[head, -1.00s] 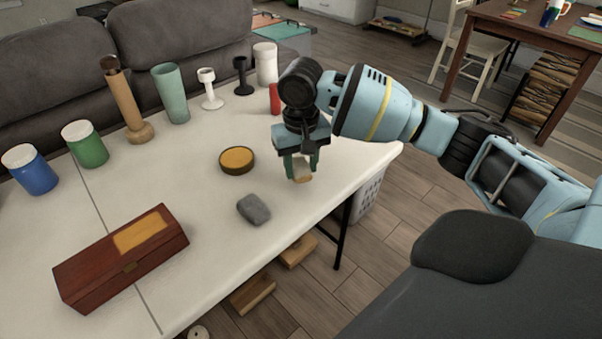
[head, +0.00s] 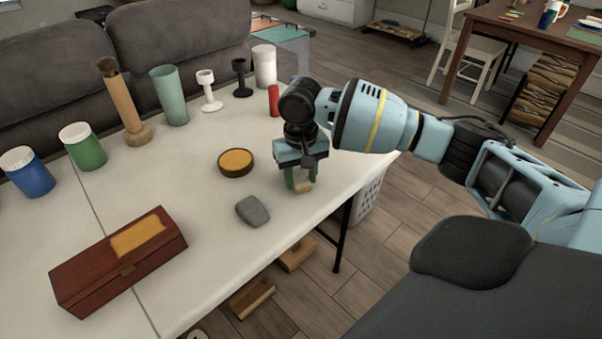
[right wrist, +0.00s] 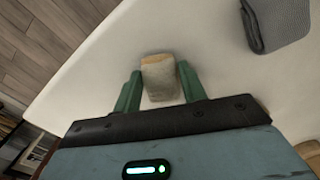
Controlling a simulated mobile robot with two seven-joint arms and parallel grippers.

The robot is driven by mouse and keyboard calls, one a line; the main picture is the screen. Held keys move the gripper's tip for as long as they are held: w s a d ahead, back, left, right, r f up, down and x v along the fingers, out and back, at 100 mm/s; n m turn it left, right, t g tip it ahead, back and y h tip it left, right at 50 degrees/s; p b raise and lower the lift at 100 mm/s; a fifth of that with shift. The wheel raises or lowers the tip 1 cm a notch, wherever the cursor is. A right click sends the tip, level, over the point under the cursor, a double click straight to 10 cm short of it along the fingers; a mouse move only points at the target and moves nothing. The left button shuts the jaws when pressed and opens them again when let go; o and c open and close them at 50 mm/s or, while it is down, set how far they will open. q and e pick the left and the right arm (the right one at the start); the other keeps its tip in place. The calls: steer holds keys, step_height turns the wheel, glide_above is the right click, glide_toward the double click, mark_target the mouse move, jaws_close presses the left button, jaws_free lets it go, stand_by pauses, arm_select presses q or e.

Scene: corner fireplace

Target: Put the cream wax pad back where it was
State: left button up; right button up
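The cream wax pad (head: 304,187) is a small pale block with a tan end. My right gripper (head: 301,181) points down near the right edge of the white table (head: 200,215), with the pad between its green fingertips. In the right wrist view the pad (right wrist: 159,78) sits between the two fingers (right wrist: 160,82), which appear to touch its sides. I cannot tell whether the pad's lower end touches the table. My left gripper is not in view.
A grey block (head: 252,211) and a round tin with a yellow top (head: 236,162) are left of the gripper. A dark red wooden box (head: 118,262) is at front left. Cups, candle holders and a red cylinder (head: 274,101) stand along the back. Table between is clear.

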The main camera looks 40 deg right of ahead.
mark_target(301, 178)
steer(key=o, duration=0.4)
steer(key=shift+r, duration=0.1)
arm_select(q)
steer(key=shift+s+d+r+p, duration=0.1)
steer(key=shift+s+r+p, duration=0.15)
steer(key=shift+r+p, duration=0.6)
arm_select(e)
steer(key=shift+r, duration=6.05)
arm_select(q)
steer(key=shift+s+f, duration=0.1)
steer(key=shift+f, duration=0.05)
